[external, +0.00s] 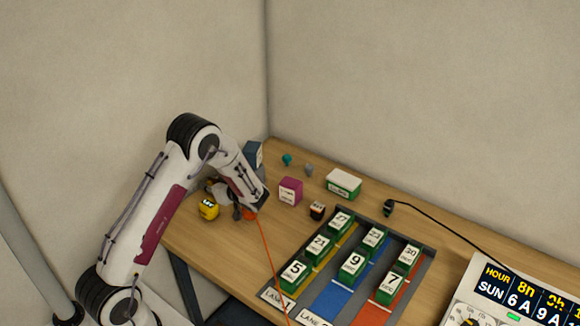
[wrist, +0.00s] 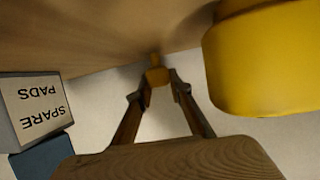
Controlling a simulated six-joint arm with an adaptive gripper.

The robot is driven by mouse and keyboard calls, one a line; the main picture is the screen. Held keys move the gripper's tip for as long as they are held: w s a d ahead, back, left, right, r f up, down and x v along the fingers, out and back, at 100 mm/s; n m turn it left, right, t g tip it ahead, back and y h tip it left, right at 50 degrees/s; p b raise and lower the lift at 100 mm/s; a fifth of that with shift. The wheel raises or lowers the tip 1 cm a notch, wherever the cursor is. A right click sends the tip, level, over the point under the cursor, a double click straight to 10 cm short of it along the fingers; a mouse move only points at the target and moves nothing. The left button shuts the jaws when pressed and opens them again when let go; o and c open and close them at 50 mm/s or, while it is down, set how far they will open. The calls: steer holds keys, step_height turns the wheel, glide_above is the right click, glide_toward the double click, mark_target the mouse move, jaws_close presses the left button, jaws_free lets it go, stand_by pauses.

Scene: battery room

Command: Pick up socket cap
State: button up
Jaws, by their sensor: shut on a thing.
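My gripper (wrist: 157,82) is shut on a small amber-yellow piece, apparently the socket cap (wrist: 157,76), which shows between its fingertips in the wrist view. The wooden tabletop (wrist: 90,30) shows close by at the top of that view. In the external view my gripper is low over the table's left end, and the arm hides most of the fingers and the held piece. A yellow block (external: 208,210) with a dark label stands close beside the gripper; a large yellow body (wrist: 262,60) fills the wrist view's upper right.
A box labelled SPARE PADS (wrist: 38,107) is at the wrist view's left. An orange cord (external: 268,262) runs down from near the gripper. A maroon box (external: 290,191), a green-and-white box (external: 343,183) and a tray (external: 425,262) of numbered green blocks stand to the right.

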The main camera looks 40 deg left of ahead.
steer(key=shift+r, duration=4.95)
steer(key=r, duration=0.1)
step_height(320, 180, up, 10)
steer(key=r, duration=0.1)
glide_above(209, 183)
steer(key=w+d+m+t+h, duration=0.25)
steer(key=w+d+t, duration=0.2)
steer(key=w, duration=0.35)
steer(key=w+d+m+t+h, duration=0.1)
steer(key=w+d+m+t, duration=0.25)
steer(key=w+d, duration=0.35)
steer(key=w+d+m+t+h, duration=0.2)
steer(key=w+d+m+h, duration=0.35)
steer(key=d, duration=0.65)
steer(key=w+d+m+t+h, duration=0.2)
steer(key=w+d+m+h, duration=0.4)
steer(key=d, duration=0.6)
step_height(209, 183, down, 6)
steer(key=w+n+y, duration=0.1)
steer(key=shift+w+d+y, duration=0.15)
steer(key=shift+y, duration=0.25)
